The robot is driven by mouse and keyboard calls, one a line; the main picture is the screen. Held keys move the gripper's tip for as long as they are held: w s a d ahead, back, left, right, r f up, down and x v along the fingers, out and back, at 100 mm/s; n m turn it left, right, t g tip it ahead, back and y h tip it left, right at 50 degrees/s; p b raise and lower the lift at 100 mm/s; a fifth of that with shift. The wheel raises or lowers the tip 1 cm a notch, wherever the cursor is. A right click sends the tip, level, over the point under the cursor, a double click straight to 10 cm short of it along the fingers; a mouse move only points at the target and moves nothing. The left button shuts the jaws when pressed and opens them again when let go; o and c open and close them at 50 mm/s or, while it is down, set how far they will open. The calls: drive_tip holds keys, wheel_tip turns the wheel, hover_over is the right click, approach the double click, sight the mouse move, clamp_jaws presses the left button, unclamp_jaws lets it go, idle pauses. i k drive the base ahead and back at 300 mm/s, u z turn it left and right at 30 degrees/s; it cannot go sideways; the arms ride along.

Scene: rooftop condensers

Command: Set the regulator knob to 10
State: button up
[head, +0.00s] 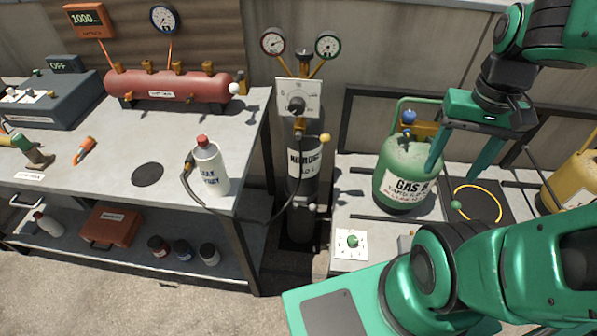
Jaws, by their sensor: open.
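The regulator knob (296,103) is a dark round knob on a white dial plate (285,88). The plate is mounted above the dark nitrogen cylinder (305,190), between the workbench and the right-hand platform. The plate's markings are too small to read surely, and I cannot tell where the knob points. Two round gauges, left (272,41) and right (328,45), stand above it on brass stems. My gripper (454,172) is open and empty at the right, well apart from the knob. Its fingers point down beside the green gas cylinder (402,160).
A red manifold (165,88) lies at the bench's back. The green cylinder and a small valve plate (351,250) occupy the right platform. A yellow cylinder (580,170) stands far right.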

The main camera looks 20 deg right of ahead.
sight(297, 106)
drive_tip(key=z, duration=1.1)
drive_tip(key=k, duration=0.85)
drive_tip(key=u, duration=0.4)
